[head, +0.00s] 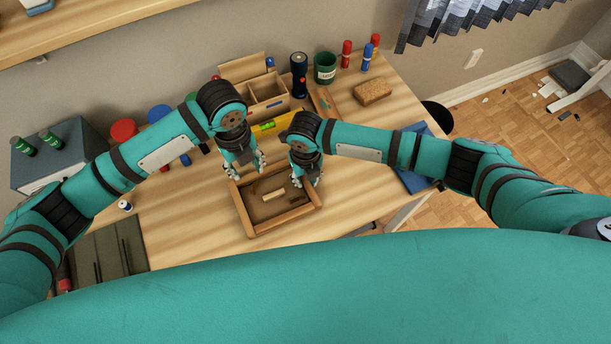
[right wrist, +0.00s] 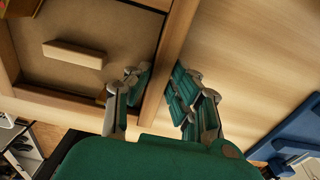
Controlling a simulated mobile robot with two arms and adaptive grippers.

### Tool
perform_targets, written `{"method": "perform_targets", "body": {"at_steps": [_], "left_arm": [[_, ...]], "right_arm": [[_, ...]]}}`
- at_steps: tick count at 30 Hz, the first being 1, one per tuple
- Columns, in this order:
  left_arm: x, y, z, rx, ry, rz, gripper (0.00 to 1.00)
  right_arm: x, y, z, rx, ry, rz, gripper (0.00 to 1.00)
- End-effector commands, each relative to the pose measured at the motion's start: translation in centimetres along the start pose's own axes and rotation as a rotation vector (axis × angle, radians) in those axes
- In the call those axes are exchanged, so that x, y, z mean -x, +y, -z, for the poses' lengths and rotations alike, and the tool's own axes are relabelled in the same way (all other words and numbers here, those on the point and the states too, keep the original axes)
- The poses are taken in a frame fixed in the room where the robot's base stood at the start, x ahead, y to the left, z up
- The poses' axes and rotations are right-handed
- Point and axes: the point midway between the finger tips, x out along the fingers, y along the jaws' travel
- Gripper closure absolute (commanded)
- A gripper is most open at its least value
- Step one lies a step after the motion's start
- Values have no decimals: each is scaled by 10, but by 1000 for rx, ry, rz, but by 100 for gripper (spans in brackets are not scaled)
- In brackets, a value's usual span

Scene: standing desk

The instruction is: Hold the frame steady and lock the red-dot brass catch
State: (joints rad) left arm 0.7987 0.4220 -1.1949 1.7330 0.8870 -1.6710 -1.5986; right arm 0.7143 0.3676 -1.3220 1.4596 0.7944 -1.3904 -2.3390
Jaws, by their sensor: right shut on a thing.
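The wooden frame (head: 288,222) lies on the desk with a brown backing panel inside and a small pale wood bar (head: 273,194) on the panel. My right gripper (head: 306,181) is shut on the frame's right rail; the right wrist view shows its fingers on both sides of this rail (right wrist: 177,48). The pale bar also shows in the right wrist view (right wrist: 74,54). My left gripper (head: 248,167) is at the frame's far left corner, its fingers apart; I see nothing held between them. I cannot make out the brass catch or its red dot.
Behind the frame are a yellow level (head: 277,122), a wooden organizer (head: 266,100), a black flashlight (head: 299,75) and a green cup (head: 325,68). A blue item (head: 413,178) lies at the right edge. A dark green mat (head: 105,250) is at left. Bare desk lies left of the frame.

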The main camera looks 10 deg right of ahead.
Motion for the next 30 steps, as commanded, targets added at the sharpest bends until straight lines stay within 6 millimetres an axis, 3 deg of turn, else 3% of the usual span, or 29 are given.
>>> {"method": "perform_targets", "body": {"at_steps": [1, 7, 11, 21, 26, 30], "left_arm": [[0, 0, 0, 0, 0, 0, 62], [0, 0, 0, -4, 0, 0, 85], [2, 0, 0, -93, -1, 0, 85], [14, 0, -1, -627, -2, 0, 85], [11, 0, 0, -728, 1, 0, 85], [-6, 1, 1, -735, 4, -1, 85]], "right_arm": [[0, 0, 0, 0, 0, 0, 100], [0, 0, 0, -1, -1, 0, 100], [0, 0, 0, -1, -1, 0, 100], [0, 0, 0, -1, -1, 0, 100], [0, 0, 0, -1, -1, 0, 100], [0, 0, 0, -1, -1, 0, 100]]}}
